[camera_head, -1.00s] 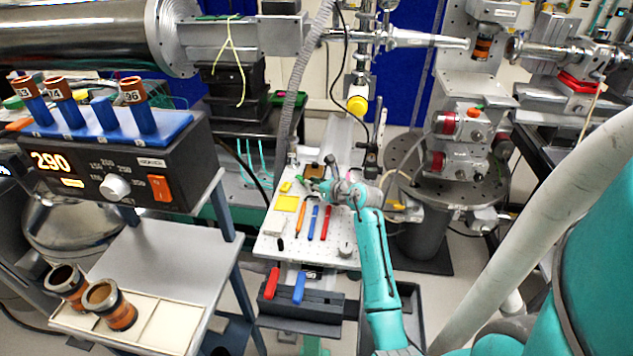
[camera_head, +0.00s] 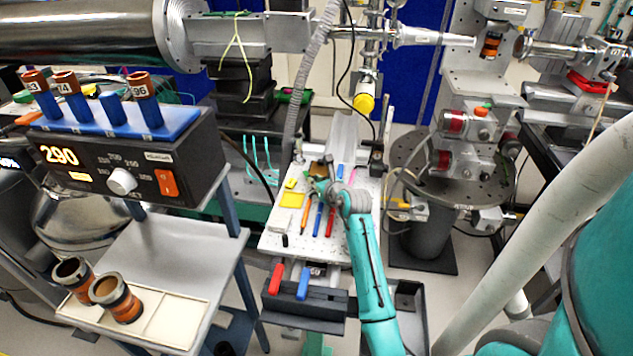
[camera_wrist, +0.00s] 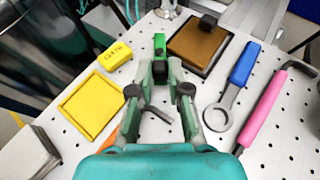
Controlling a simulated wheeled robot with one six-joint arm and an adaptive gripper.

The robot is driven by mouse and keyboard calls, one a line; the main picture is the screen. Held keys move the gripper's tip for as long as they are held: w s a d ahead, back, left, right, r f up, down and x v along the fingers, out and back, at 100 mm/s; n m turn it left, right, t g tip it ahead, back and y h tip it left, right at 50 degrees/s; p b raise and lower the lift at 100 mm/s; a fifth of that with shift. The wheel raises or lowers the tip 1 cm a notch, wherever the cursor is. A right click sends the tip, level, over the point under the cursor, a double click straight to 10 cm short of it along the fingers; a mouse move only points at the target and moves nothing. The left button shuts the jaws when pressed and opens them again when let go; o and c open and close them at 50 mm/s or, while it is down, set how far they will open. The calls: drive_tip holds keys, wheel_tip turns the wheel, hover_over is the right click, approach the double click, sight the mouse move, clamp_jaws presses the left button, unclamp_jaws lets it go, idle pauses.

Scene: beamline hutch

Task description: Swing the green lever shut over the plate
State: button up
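The green lever (camera_wrist: 159,45) shows in the wrist view just past my fingertips, at the left side of the brown plate (camera_wrist: 200,45). The plate lies flat on a dark square base with a dark knob at its far edge, and the lever is not across it. My gripper (camera_wrist: 163,71) has its fingertips drawn close together right behind the lever's near end. I cannot tell whether they touch it. In the head view my gripper (camera_head: 320,187) is low over the white perforated board (camera_head: 275,243), and it mostly hides the lever beside the plate (camera_head: 318,169).
A yellow square tray (camera_wrist: 91,107) and yellow block (camera_wrist: 115,56) lie left. A blue-handled ring wrench (camera_wrist: 243,65) and pink-handled tool (camera_wrist: 264,108) lie right. A small dark hex key (camera_wrist: 157,113) shows below my fingers. A grey hose (camera_head: 303,85) hangs behind the board.

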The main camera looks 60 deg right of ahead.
drive_tip(key=o, duration=0.4)
drive_tip(key=shift+o, duration=0.2)
drive_tip(key=v, duration=1.2)
